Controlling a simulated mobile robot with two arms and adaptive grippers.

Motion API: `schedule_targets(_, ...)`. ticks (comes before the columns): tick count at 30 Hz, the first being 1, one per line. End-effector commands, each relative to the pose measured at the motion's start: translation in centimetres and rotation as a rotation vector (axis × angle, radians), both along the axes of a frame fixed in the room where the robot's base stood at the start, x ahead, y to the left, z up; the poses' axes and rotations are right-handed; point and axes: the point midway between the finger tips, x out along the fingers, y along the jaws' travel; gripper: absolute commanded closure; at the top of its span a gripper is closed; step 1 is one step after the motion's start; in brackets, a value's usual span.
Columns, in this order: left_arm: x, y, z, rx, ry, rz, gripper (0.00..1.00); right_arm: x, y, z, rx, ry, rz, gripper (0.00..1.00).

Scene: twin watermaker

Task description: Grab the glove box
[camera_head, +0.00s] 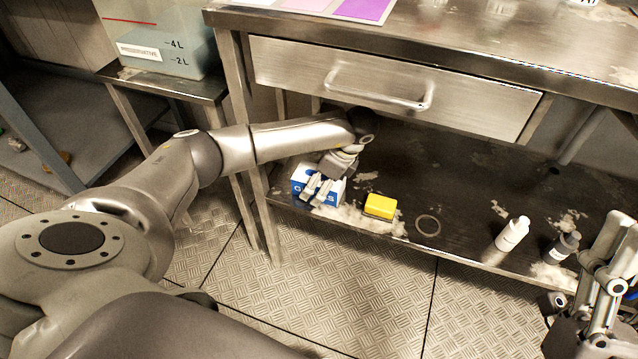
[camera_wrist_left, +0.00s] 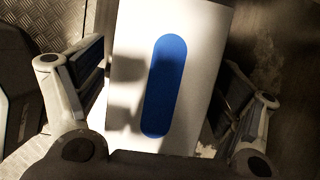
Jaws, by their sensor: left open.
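The glove box (camera_head: 329,190) is a blue and white carton on the lower shelf of the metal bench, near its left end. In the left wrist view the glove box (camera_wrist_left: 205,45) shows a white face with a blue oval slot. My left gripper (camera_head: 316,192) is over the box and hides part of it. In the left wrist view my left gripper's fingers (camera_wrist_left: 165,85) are open, one on each side of the box. I cannot tell whether they touch it. My right gripper (camera_head: 575,325) is at the lower right edge, partly cut off.
On the lower shelf (camera_head: 465,180) are a yellow block (camera_head: 380,206), a dark ring (camera_head: 428,225), a white bottle (camera_head: 512,233) and a dark bottle (camera_head: 562,247). A drawer (camera_head: 375,85) with a handle is above. A preservative tank (camera_head: 160,45) stands at left.

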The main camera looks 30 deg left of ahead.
Motion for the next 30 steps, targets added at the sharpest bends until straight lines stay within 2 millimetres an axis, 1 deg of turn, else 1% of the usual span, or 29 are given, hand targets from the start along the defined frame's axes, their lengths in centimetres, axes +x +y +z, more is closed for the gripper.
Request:
schedule_targets(5,-0.01,0.02,0.00,0.000,0.000,0.000,0.12,-0.02,0.00,0.03,0.000,-0.001,0.000,0.51)
schedule_targets(6,-0.01,0.01,-0.01,0.000,0.001,0.000,0.15,-0.01,0.01,0.03,0.000,-0.001,0.000,0.51)
schedule_targets(18,-0.01,-0.02,0.01,0.000,0.000,0.000,0.66,0.00,0.02,0.02,0.000,0.001,0.000,0.51)
schedule_targets(30,0.03,-0.02,0.35,0.000,-0.001,0.000,0.66,0.28,0.08,0.01,-0.005,0.015,0.000,0.51)
